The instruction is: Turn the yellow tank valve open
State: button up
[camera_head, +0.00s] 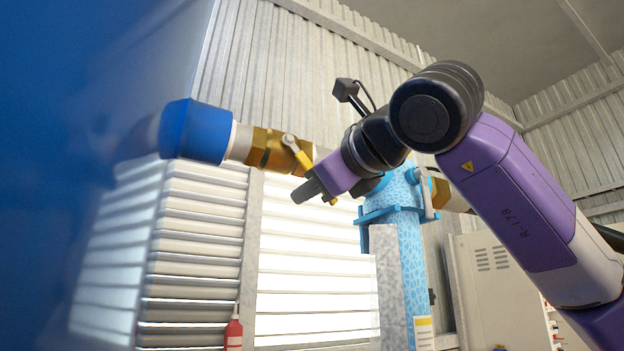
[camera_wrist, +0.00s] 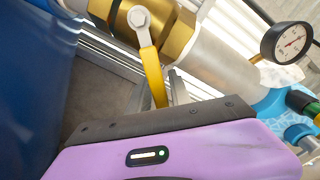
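The yellow valve handle (camera_head: 299,154) hangs from a pale pivot nut on a brass valve body (camera_head: 268,150) and slants down to the right in the head view. In the wrist view the yellow handle (camera_wrist: 153,70) runs down from the nut (camera_wrist: 139,17) on the brass body (camera_wrist: 170,30), and its lower end goes behind my gripper's housing. My gripper (camera_head: 305,191), purple with dark fingers, is at the handle's lower part in the head view and covers some of it.
A blue pipe end (camera_head: 196,132) is left of the valve. A light-blue tank column (camera_head: 412,265) stands right, with another pale lever (camera_head: 427,195) on it. A round gauge (camera_wrist: 287,42) sits near the pipe. A red extinguisher (camera_head: 233,333) stands low.

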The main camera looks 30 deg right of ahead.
jog(key=shift+c, duration=0.5)
grip_shut()
jog(key=shift+f, duration=0.1)
dwell(0.9)
